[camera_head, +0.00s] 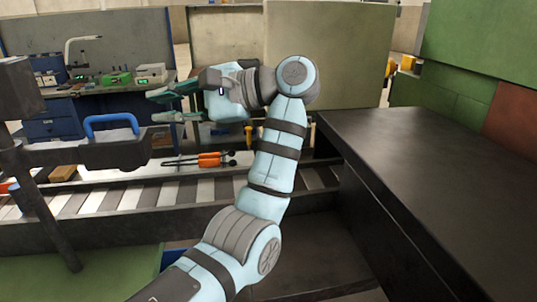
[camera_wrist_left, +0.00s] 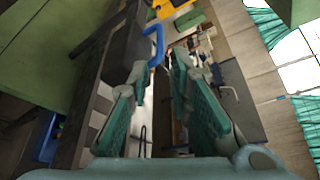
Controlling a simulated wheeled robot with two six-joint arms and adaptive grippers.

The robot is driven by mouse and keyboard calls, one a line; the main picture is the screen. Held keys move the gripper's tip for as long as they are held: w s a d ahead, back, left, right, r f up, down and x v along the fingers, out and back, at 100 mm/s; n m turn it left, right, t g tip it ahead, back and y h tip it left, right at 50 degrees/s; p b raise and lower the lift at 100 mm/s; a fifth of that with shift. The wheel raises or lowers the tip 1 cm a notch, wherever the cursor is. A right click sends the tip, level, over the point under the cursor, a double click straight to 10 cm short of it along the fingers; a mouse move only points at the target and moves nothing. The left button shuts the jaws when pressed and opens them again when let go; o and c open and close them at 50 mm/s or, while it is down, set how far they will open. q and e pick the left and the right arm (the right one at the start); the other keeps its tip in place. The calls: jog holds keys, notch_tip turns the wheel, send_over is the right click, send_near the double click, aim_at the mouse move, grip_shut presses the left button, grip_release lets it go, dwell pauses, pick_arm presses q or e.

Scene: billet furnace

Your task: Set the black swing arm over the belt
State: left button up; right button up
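The black swing arm (camera_head: 114,152) reaches in from a dark post (camera_head: 52,225) at the left and ends in a black block with a blue handle (camera_head: 110,120). In the head view it shows in front of or above the belt (camera_head: 140,196), a band of pale and grey slats; its exact height is hard to tell. My left gripper (camera_head: 160,103) is raised to the right of the handle, its green fingers apart and empty. In the left wrist view, the open fingers (camera_wrist_left: 165,95) point towards the blue handle (camera_wrist_left: 156,45), which lies beyond the tips. My right gripper is not in view.
Orange-handled tongs (camera_head: 207,159) and a brown block (camera_head: 63,173) lie by the belt. A large dark table (camera_head: 440,190) fills the right. A blue workbench (camera_head: 55,118) with instruments stands at the back left. A beige panel (camera_head: 345,50) stands behind my arm.

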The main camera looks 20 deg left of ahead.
pick_arm(q)
jog(key=w+f+m+t+y, duration=0.2)
jog(key=w+m+t+y, duration=0.7)
jog(key=m, duration=0.8)
jog(key=w+d+f+m+t+h, duration=0.1)
jog(key=d+f+m+t+h, duration=0.2)
jog(key=m, duration=0.7)
jog(key=w+d+f+m+t+h, duration=0.2)
jog(key=d+f+m+t+h, duration=0.1)
jog(key=f+m+t+h, duration=0.4)
jog(key=w+d+f+m+t+h, duration=0.1)
jog(key=d+f+m+t+h, duration=0.2)
jog(key=m, duration=1)
notch_tip(320, 180, down, 3)
jog(key=t+h, duration=0.4)
jog(key=h, duration=0.2)
jog(key=shift+w+r+t+h+b, duration=0.2)
jog(key=shift+w+t+h+b, duration=0.1)
jog(key=shift+w+b, duration=0.1)
